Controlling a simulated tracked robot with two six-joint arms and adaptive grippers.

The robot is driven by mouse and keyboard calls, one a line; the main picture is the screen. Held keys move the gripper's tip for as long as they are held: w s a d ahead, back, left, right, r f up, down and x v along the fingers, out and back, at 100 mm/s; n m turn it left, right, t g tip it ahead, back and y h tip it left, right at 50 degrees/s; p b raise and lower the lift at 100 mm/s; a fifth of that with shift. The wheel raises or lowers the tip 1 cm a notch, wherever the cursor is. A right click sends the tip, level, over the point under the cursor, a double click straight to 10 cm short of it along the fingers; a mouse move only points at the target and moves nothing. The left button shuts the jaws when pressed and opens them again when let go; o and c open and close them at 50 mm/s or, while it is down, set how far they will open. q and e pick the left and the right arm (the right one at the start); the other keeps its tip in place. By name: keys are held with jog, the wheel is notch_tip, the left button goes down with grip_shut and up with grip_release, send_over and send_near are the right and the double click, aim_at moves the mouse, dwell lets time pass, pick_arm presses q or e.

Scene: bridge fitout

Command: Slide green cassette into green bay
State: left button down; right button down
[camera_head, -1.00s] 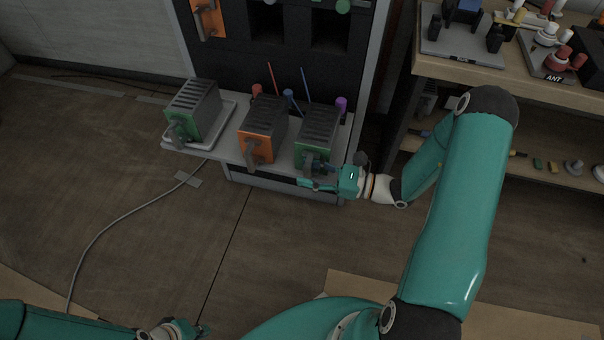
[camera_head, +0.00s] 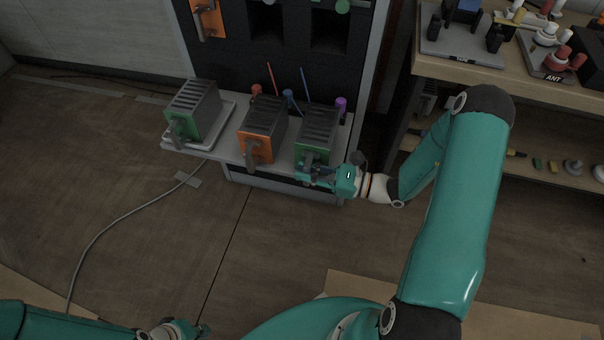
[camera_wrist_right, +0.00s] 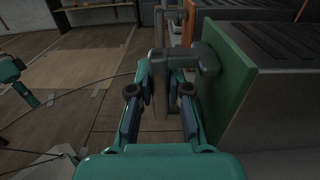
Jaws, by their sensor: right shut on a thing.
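A dark ribbed cassette with a green front (camera_head: 317,148) stands on the grey shelf at the right of the row. Its green face and grey handle fill the right of the wrist view (camera_wrist_right: 231,75). My right gripper (camera_head: 312,174) is at its front, with its two fingers closed around the upright handle bar (camera_wrist_right: 161,98). A second green-fronted cassette (camera_head: 193,110) stands on a pale tray at the left end.
An orange-fronted cassette (camera_head: 263,130) stands between the green ones. Red, blue and purple capped items (camera_head: 289,97) stand behind on the shelf. An orange panel with a handle (camera_head: 208,19) is in the rack's left side. A wooden bench (camera_head: 520,75) with parts stands right. A cable (camera_head: 110,220) crosses the floor.

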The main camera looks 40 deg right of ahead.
aim_at(307, 164)
jog(key=shift+r, duration=0.15)
jog(key=shift+r+p, duration=2)
jog(key=shift+r, duration=0.4)
jog(key=w+a+r+m+t+h+p, duration=0.2)
jog(key=a+r+p, duration=0.6)
jog(key=r+p, duration=0.2)
jog(key=shift+w+a+r+h, duration=0.15)
jog(key=shift+r+h, duration=0.15)
jog(key=shift+h, duration=0.1)
